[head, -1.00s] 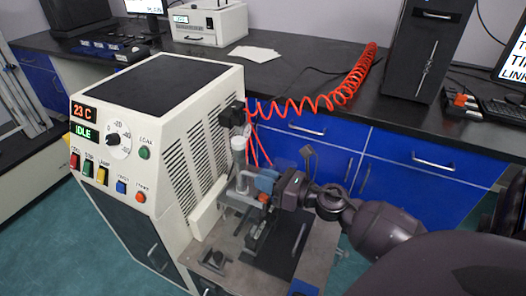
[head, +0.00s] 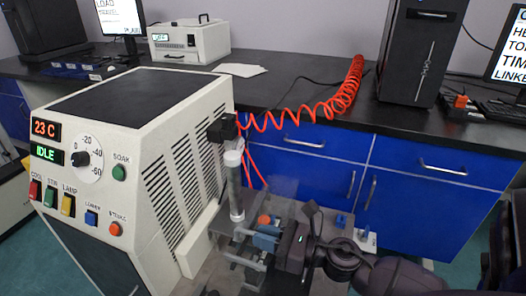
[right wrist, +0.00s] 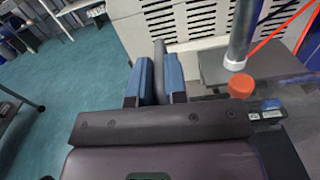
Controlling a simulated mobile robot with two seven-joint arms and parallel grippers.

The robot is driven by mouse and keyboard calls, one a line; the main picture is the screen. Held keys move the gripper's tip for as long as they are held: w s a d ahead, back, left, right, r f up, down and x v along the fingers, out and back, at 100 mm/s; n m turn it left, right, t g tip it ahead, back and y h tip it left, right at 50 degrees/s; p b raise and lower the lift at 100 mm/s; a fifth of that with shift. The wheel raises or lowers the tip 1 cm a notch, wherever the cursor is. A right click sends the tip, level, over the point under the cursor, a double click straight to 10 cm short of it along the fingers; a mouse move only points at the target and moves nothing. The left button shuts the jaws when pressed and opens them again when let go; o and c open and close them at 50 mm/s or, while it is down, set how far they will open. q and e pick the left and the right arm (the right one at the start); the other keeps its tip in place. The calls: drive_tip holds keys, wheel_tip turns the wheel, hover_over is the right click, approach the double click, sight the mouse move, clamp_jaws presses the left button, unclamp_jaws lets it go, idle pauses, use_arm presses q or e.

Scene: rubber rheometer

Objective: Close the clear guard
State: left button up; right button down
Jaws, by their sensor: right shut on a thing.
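The clear guard (head: 283,208) is a see-through panel at the front of the cream machine (head: 150,150); its edges are faint and I cannot tell its exact angle. My right gripper (head: 265,238), with blue finger pads, is at the guard's front. In the right wrist view its two blue fingers (right wrist: 160,85) are shut on a grey upright bar (right wrist: 159,62), which looks like the guard's handle. An orange-red knob (right wrist: 239,86) and a grey column with a white collar (right wrist: 236,62) stand to the right of the fingers. My left gripper is not in view.
A coiled red hose (head: 310,118) runs from the machine to the black bench (head: 290,95) behind. Blue cabinets (head: 300,155) stand below the bench. A small bench with blue-topped parts (head: 342,221) lies right of the guard.

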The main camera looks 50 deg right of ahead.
drive_tip(key=shift+s+f, duration=0.1)
drive_tip(key=shift+f, duration=0.3)
drive_tip(key=c, duration=1.4)
unclamp_jaws()
drive_tip(key=shift+c, duration=0.2)
drive_tip(key=shift+o, duration=1.4)
drive_tip(key=shift+r, duration=0.1)
drive_tip(key=v, duration=1)
drive_tip(key=shift+s, duration=0.3)
drive_tip(key=shift+d, duration=0.1)
